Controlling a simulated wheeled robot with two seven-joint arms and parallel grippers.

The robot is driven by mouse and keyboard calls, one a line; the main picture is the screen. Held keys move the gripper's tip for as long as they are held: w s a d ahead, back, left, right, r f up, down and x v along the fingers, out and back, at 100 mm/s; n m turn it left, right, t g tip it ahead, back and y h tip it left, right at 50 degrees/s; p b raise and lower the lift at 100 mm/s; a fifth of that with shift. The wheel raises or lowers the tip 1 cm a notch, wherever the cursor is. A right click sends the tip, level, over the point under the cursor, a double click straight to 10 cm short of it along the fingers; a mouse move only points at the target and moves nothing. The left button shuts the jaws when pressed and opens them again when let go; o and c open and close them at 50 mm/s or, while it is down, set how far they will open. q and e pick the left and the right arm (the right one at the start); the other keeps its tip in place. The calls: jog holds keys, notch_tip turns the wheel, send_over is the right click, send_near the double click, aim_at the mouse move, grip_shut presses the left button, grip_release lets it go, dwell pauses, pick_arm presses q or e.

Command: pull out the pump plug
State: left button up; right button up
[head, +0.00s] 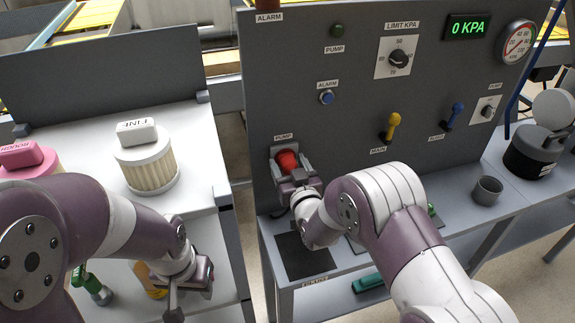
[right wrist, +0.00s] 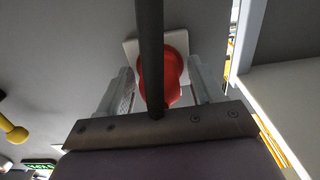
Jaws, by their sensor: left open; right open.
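The red pump plug (head: 287,160) sits in its socket on the dark panel, under the PUMP label. In the right wrist view the red plug (right wrist: 165,75) stands against a pale square plate (right wrist: 130,48), partly hidden by a dark bar. My right gripper (head: 291,168) is at the plug. Its two grey fingers (right wrist: 162,88) are open, one on each side of the plug, with gaps between. My left gripper (head: 190,300) is open and empty, low at the left, over the lower shelf of the white bench.
A white FINE filter (head: 152,165) and a pink ROUGH filter (head: 28,158) stand on the white bench. The panel carries a yellow lever (head: 391,125), a blue lever (head: 454,115) and a display (head: 467,27) reading 0 KPA. A grey cup (head: 487,190) stands at right.

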dwell(0.6)
grip_shut()
jog(key=v, duration=0.6)
dwell(0.9)
